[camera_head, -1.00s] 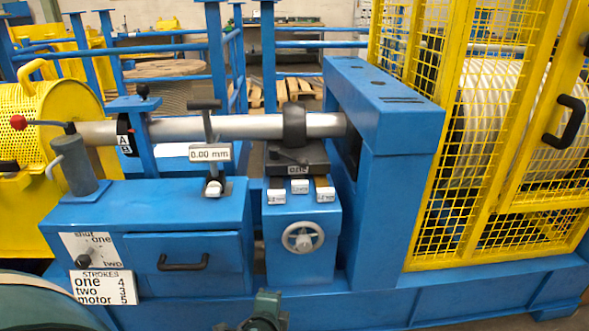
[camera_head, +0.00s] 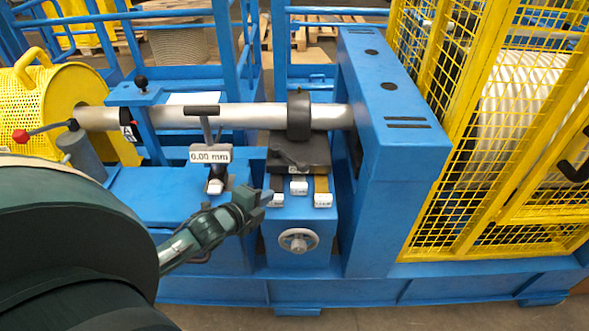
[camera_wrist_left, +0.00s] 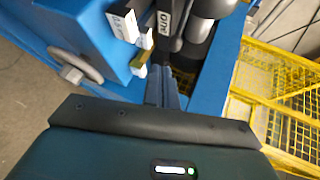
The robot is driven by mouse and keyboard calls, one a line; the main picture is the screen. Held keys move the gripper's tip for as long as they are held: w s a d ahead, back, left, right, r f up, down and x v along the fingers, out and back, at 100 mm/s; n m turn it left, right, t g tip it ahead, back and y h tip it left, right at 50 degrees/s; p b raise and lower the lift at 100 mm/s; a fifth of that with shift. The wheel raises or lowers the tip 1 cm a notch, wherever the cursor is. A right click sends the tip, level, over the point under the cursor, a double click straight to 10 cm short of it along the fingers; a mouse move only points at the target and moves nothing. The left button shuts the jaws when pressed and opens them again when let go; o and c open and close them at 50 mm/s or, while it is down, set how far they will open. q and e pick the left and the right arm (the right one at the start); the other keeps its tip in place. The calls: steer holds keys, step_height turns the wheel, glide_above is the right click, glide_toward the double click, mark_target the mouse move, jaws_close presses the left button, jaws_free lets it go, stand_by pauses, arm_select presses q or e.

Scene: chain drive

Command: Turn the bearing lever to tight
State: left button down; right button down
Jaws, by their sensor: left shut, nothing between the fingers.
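No lever is legibly marked as the bearing lever. A lever with a black ball knob (camera_head: 141,83) stands on the blue bracket around the shaft (camera_head: 230,116), beside a small A/B label (camera_head: 129,131). A lever with a red ball (camera_head: 21,136) reaches left from near the grey cylinder (camera_head: 80,150). A black collar (camera_head: 299,115) sits around the shaft above a dark block (camera_head: 300,154). My left gripper (camera_head: 262,197) is shut and empty, in front of the white-tipped tabs (camera_head: 298,187). Its fingers also show in the wrist view (camera_wrist_left: 165,88). My right gripper is out of view.
A blue housing (camera_head: 395,160) and yellow mesh guard (camera_head: 440,130) bound the right side. My left arm hides the lower left front.

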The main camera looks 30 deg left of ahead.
mark_target(289, 158)
arm_select(q)
steer(key=b+x, duration=0.1)
steer(key=x, duration=0.7)
steer(key=shift+w+f, duration=0.1)
steer(key=shift+w, duration=0.1)
steer(key=w, duration=0.2)
steer(key=shift+w+r, duration=0.25)
steer(key=shift+w+d+r, duration=0.1)
steer(key=shift+w, duration=0.6)
steer(key=shift+d, duration=0.1)
